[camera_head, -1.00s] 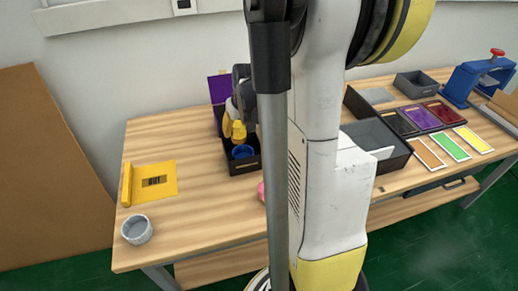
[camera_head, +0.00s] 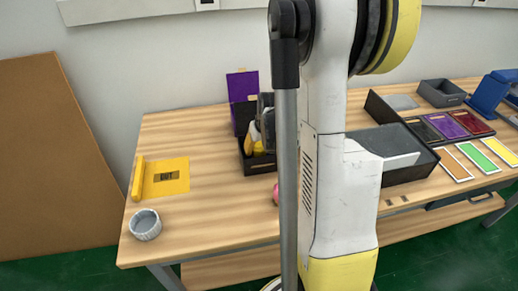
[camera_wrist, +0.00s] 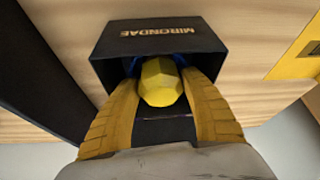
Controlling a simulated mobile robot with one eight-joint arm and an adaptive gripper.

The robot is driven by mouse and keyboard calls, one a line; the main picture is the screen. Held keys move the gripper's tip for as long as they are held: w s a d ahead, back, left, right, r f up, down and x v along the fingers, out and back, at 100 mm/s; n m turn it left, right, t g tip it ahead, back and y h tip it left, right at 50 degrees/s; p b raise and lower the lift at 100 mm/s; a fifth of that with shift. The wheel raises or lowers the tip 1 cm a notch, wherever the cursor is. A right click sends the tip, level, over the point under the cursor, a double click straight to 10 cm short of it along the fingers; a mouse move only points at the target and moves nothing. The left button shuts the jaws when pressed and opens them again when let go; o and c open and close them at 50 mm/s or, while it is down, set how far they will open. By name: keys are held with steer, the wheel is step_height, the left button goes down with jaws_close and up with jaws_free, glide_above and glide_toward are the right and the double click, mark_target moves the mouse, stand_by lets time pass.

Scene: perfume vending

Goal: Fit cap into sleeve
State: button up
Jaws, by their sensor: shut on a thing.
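The yellow faceted cap (camera_wrist: 160,82) is between the yellow fingers of my gripper (camera_wrist: 162,78), which is shut on it. The cap is at the mouth of the black box (camera_wrist: 158,33) lettered MIRONDAE. A blue thing (camera_wrist: 181,60), perhaps the sleeve, shows in slivers around the cap inside the box; the rest is hidden. I cannot tell how deep the cap sits in it. In the head view my gripper (camera_head: 257,138) points down into the open black box (camera_head: 256,168), partly behind my arm.
A purple lid panel (camera_head: 241,86) stands behind the box. A yellow sheet (camera_head: 167,177) and a grey round tub (camera_head: 145,224) lie at the left. A pink thing (camera_head: 276,192) is in front. Dark trays (camera_head: 405,177) and colour cards are right. The left tabletop is mostly clear.

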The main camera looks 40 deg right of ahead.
steer(key=shift+f+b, duration=0.4)
steer(key=shift+f, duration=0.05)
steer(key=o, duration=1)
steer(key=shift+r, duration=0.1)
steer(key=shift+r+p, duration=0.3)
steer(key=shift+p, duration=0.1)
steer(key=p+v, duration=0.5)
steer(key=v, duration=0.7)
steer(key=s+a+r+n+t, duration=0.1)
steer(key=s+a+r, duration=0.1)
steer(key=a, duration=0.7)
steer(key=s+a+r+n+t+y, duration=0.1)
steer(key=s+a+r+n, duration=0.1)
steer(key=a, duration=0.7)
steer(key=s+a+r+n+t, duration=0.1)
steer(key=s+a+r, duration=0.2)
steer(key=a+r, duration=0.3)
steer(key=shift+s+a+r+y, duration=0.15)
steer(key=shift+a+y, duration=0.25)
steer(key=shift+a, duration=1.35)
